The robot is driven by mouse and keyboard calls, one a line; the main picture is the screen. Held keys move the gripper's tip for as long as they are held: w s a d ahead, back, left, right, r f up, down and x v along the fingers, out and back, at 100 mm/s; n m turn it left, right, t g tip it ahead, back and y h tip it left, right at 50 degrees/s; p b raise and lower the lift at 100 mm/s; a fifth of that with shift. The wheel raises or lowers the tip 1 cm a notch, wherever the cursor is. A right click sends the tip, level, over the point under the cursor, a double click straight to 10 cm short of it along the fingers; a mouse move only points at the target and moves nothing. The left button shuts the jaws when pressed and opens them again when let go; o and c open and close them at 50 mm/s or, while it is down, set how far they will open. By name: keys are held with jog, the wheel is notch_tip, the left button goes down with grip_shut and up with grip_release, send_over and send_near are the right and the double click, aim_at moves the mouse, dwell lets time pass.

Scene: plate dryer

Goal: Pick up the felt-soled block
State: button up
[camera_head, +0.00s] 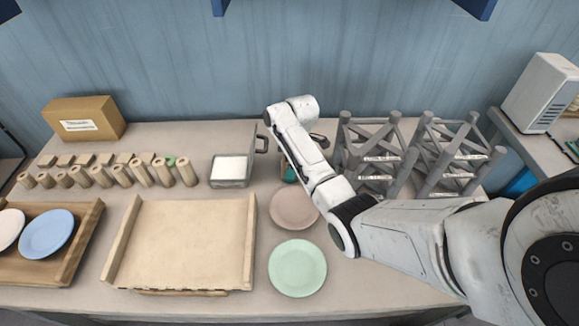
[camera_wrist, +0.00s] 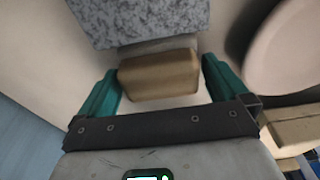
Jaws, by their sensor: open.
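In the wrist view, a tan-brown block (camera_wrist: 158,76) lies between the two teal fingers of my gripper (camera_wrist: 160,70). The fingers stand open on either side of it, with a narrow gap at the left and right. A grey speckled slab (camera_wrist: 140,20) shows just beyond the block, with a pale strip between them. I cannot tell whether the slab is the block's felt sole or a separate thing. In the head view my arm hides the block, and only a bit of a teal finger (camera_head: 290,175) shows beside the arm.
A pinkish plate (camera_head: 294,207) lies close by, with a green plate (camera_head: 297,267) in front. A grey metal tray (camera_head: 231,171) is to the left, grey racks (camera_head: 415,150) to the right. A wooden tray (camera_head: 185,240) and several wooden cylinders (camera_head: 122,175) stand further left.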

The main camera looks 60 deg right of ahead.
jog(key=shift+c, duration=0.5)
jog(key=c, duration=0.7)
notch_tip(320, 180, up, 10)
jog(key=shift+r+b, duration=0.1)
jog(key=shift+b, duration=0.4)
